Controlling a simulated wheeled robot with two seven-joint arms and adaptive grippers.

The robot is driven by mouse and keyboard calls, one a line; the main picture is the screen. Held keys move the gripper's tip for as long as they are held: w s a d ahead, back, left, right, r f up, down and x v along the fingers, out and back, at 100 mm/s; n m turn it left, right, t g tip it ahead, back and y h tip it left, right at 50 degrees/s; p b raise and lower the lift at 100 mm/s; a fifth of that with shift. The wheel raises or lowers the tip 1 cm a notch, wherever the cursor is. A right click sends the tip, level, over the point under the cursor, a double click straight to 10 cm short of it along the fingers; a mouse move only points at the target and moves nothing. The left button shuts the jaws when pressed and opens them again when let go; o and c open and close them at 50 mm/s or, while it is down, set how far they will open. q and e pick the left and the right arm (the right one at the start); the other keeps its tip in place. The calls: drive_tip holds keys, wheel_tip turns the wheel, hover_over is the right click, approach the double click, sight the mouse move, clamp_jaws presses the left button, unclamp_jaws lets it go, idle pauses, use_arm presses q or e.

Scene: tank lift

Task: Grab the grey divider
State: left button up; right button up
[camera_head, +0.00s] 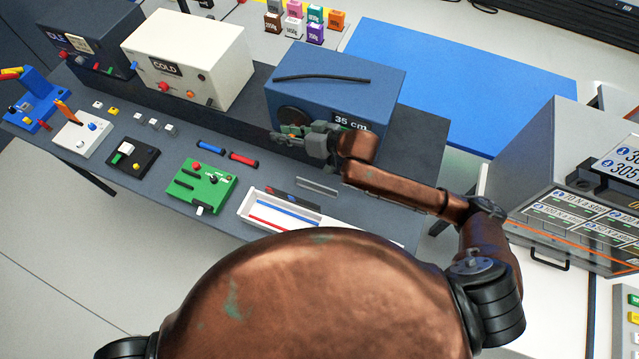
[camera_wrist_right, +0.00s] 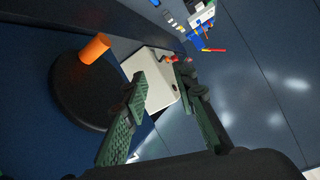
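A thin grey strip (camera_head: 317,188), which looks like the grey divider, lies on the dark bench just behind the right part of a white tray (camera_head: 250,207). My right gripper (camera_head: 283,135) is above the bench in front of the blue "35 cm" box, behind and left of the strip. In the right wrist view its two green-padded fingers (camera_wrist_right: 161,78) are spread apart with nothing between them. The strip does not show clearly in that view. My left gripper is out of view.
The blue box (camera_head: 333,88) has a black dial (camera_head: 293,117), close beside my right fingers; its orange knob (camera_wrist_right: 94,48) shows in the wrist view. A green panel (camera_head: 200,186), a red cylinder (camera_head: 243,160) and a blue cylinder (camera_head: 211,147) are left of the strip.

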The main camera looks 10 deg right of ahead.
drive_tip(key=s+d+f+n+g+h, duration=0.1)
drive_tip(key=s+f+n+g, duration=0.15)
drive_tip(key=f, duration=0.35)
drive_tip(key=n+g+h+p, duration=0.2)
drive_tip(key=h, duration=0.1)
hover_over(318, 185)
drive_tip(key=s+d, duration=0.1)
drive_tip(key=d, duration=0.1)
wheel_tip(318, 185, down, 12)
drive_tip(key=shift+s+f, duration=0.1)
drive_tip(key=shift+s, duration=0.05)
drive_tip(key=shift+n+h, duration=0.25)
drive_tip(key=shift+h, duration=0.05)
drive_tip(key=f, duration=0.2)
drive_tip(key=w+a+f, duration=0.1)
drive_tip(key=f, duration=0.1)
drive_tip(key=a+f+p, duration=0.1)
drive_tip(key=f, duration=0.1)
drive_tip(key=shift+w+f, duration=0.15)
drive_tip(key=shift+f, duration=0.1)
drive_tip(key=shift+w+a+f, duration=0.2)
drive_tip(key=shift+f, duration=0.25)
drive_tip(key=shift+c, duration=0.4)
clamp_jaws()
